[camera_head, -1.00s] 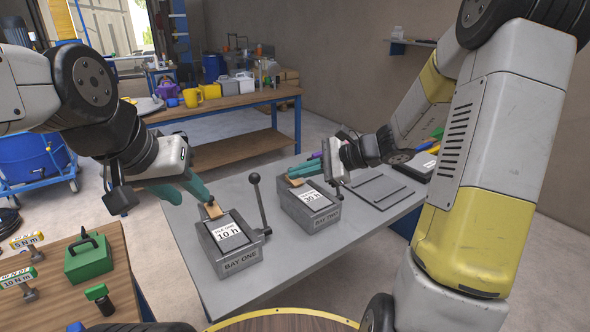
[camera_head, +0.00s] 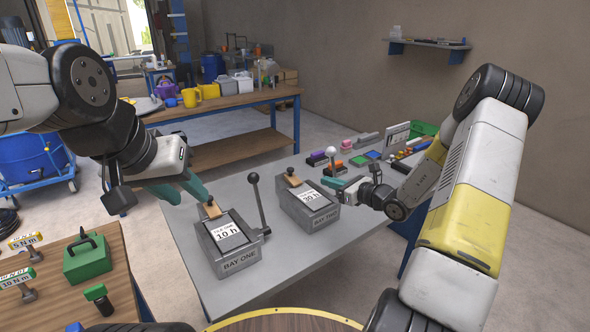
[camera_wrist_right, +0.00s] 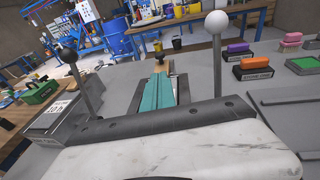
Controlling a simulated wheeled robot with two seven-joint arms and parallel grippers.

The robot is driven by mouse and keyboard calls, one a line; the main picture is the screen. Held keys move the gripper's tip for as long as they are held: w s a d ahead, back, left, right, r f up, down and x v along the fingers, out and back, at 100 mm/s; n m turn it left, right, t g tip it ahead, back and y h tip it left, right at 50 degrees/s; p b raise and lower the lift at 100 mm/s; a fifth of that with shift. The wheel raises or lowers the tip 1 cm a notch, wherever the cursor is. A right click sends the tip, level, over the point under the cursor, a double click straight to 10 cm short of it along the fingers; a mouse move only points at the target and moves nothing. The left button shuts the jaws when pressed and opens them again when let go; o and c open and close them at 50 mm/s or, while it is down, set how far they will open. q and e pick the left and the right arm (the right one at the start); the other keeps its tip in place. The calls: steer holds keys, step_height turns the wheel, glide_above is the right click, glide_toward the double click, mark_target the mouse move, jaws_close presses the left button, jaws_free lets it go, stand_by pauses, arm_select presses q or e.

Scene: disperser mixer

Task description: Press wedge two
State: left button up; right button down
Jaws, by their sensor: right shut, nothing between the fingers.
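Wedge two is a small wooden wedge (camera_head: 292,178) at the back end of the grey BAY TWO box (camera_head: 322,221); the wedge also shows in the right wrist view (camera_wrist_right: 160,62). My right gripper (camera_head: 327,182) is shut and empty, at the right side of that box. In the right wrist view its teal fingers (camera_wrist_right: 159,78) point toward the wedge; whether they touch it I cannot tell. My left gripper (camera_head: 190,197) has its teal fingers apart, near the wooden wedge (camera_head: 212,209) of the BAY ONE box (camera_head: 240,264); nothing shows between them.
A white-knobbed lever (camera_head: 331,151) stands by BAY TWO, close to my right gripper. A dark-knobbed lever (camera_head: 254,180) stands between the boxes. A wooden table (camera_head: 60,305) is at left.

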mark_target(293, 171)
steer(key=x, duration=1.4)
steer(key=shift+a+r, duration=0.1)
steer(key=w+a, duration=0.1)
steer(key=w, duration=0.1)
steer(key=w+a, duration=0.1)
steer(key=w, duration=0.1)
steer(key=shift+w+a, duration=0.15)
steer(key=shift+a, duration=0.05)
